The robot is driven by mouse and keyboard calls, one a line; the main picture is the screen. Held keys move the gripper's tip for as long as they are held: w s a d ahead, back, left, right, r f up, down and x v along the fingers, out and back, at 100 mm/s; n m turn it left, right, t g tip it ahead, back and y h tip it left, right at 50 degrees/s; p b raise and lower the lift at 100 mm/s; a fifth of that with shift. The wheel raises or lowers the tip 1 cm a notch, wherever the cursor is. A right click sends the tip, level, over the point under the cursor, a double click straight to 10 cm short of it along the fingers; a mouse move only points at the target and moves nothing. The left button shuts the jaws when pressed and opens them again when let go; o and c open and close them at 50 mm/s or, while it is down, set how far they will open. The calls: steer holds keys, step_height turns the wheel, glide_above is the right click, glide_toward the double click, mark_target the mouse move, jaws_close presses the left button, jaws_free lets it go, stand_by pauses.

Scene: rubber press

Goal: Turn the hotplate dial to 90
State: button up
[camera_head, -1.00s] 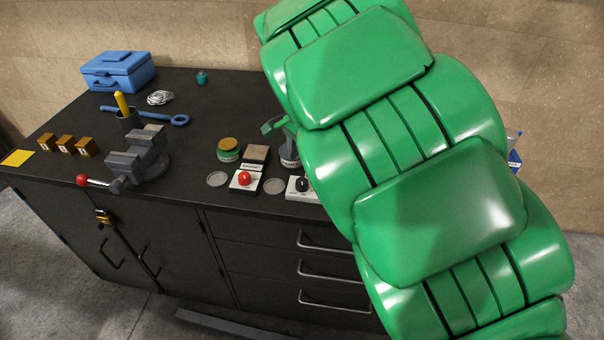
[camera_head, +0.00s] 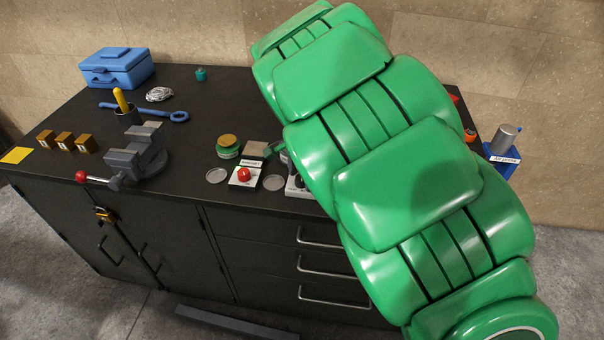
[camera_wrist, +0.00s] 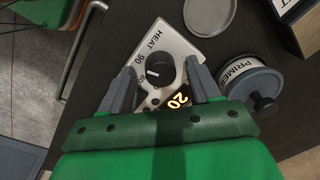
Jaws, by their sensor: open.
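The hotplate dial (camera_wrist: 153,70) is a black round knob with a white pointer line on a white panel (camera_wrist: 176,44) marked HEAT, with 60 and 90 beside the knob. The pointer lies toward the 60 mark. An orange lit display (camera_wrist: 179,100) reads 20. In the wrist view my gripper (camera_wrist: 160,84) is open, its two grey fingers on either side of the dial's near part. I cannot tell whether they touch it.
A tin labelled PRIMER (camera_wrist: 248,80) stands close to the right finger. A round metal lid (camera_wrist: 209,14) lies beyond the panel. A red button box (camera_head: 244,176), a green tin (camera_head: 228,147) and a vise (camera_head: 135,157) stand on the black bench (camera_head: 215,100).

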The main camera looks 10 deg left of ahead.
mark_target(303, 178)
steer(key=c, duration=1)
steer(key=shift+n, duration=0.6)
steer(key=shift+c, duration=0.2)
steer(key=o, duration=1)
steer(key=shift+o, duration=0.2)
steer(key=shift+r, duration=0.1)
steer(key=shift+s+d+r, duration=0.1)
steer(key=shift+r, duration=1.8)
steer(key=shift+d+r, duration=0.1)
steer(key=shift+r, duration=1.8)
